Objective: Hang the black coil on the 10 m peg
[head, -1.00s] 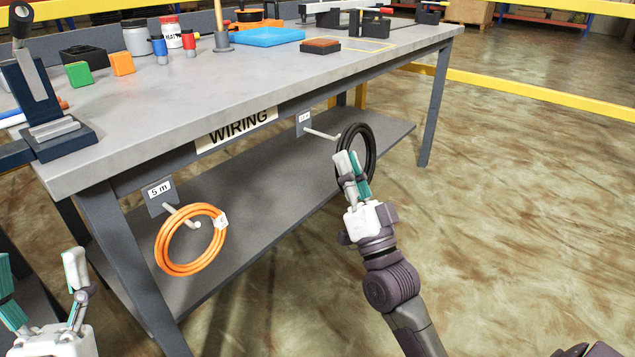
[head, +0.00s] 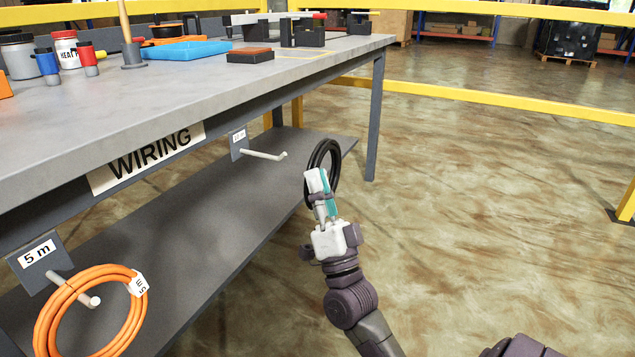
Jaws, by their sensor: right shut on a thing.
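The black coil (head: 332,150) is held upright in my right gripper (head: 318,183), which is shut on its lower part. The far peg (head: 264,154) sticks out from a small plate (head: 238,138) under the bench's front edge; the plate's label is too small to read surely. The coil is to the right of this peg's tip, with a gap between them in the picture, and the peg is bare. The nearer peg, labelled 5 m (head: 38,252), carries an orange coil (head: 92,268). My left gripper is out of view.
The grey workbench (head: 225,90) with a WIRING sign (head: 150,155) runs along the left, with a lower shelf (head: 200,222) beneath the pegs. A blue tray (head: 188,51) and tools stand on top. The floor (head: 480,220) on the right is clear up to a yellow rail (head: 500,102).

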